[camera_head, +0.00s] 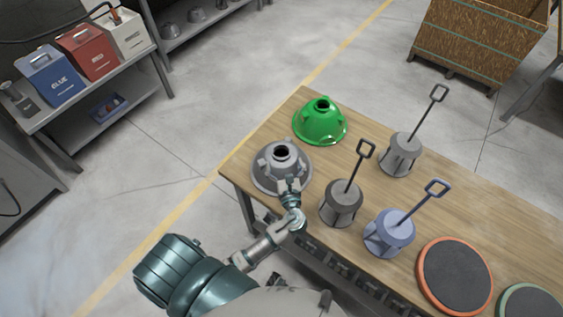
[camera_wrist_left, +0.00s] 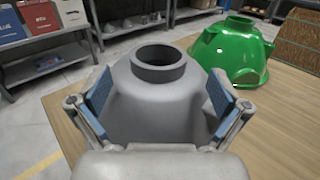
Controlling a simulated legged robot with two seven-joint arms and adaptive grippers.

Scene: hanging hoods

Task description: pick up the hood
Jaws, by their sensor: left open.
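A grey hood (camera_head: 276,168) sits on the near left end of the wooden table. It is dome-shaped with a round collar on top. A green hood (camera_head: 320,122) sits behind it on the same table. My left gripper (camera_head: 290,184) reaches the grey hood's near side. In the left wrist view the gripper (camera_wrist_left: 160,100) is open, with one blue-padded finger on each side of the grey hood (camera_wrist_left: 158,95). I cannot tell whether the pads touch it. The green hood (camera_wrist_left: 235,50) stands to the right there. My right gripper is not in view.
The wooden table (camera_head: 440,207) also bears several handled grey and blue pieces, such as one (camera_head: 342,203) close right of the grey hood, and round dark discs (camera_head: 453,275). A shelf with coloured boxes (camera_head: 87,50) stands at left. The floor between is clear.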

